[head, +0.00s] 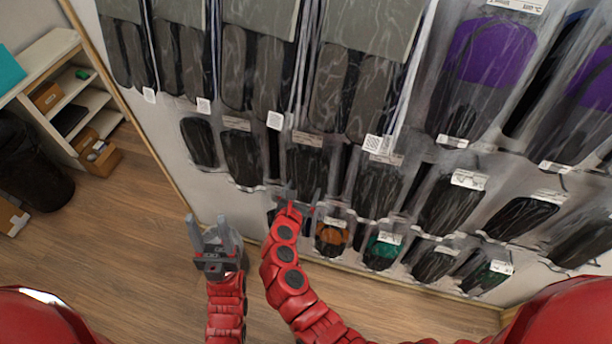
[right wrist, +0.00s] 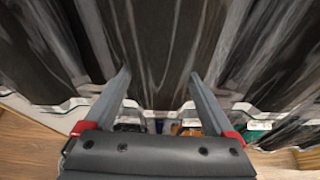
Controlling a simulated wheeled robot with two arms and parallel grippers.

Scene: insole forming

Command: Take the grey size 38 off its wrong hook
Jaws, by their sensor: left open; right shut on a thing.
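A dark grey insole pack (head: 307,165) hangs in the middle row of the wall display, in clear plastic with a white label too small to read. My right gripper (head: 303,199) is at the lower end of this pack and shut on it. In the right wrist view the dark pack (right wrist: 158,45) fills the space between the two fingers of my right gripper (right wrist: 159,77). The pack's hook is hidden, so I cannot tell whether it still hangs on it. My left gripper (head: 207,225) is open and empty, in front of the display at the lower left.
Similar dark packs (head: 242,155) hang close on both sides. Below are packs with an orange insole (head: 331,236) and a green one (head: 382,251). Larger grey packs (head: 352,90) and a purple one (head: 488,50) hang above. A white shelf (head: 55,112) and black bin (head: 32,170) stand left, over open wooden floor (head: 125,235).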

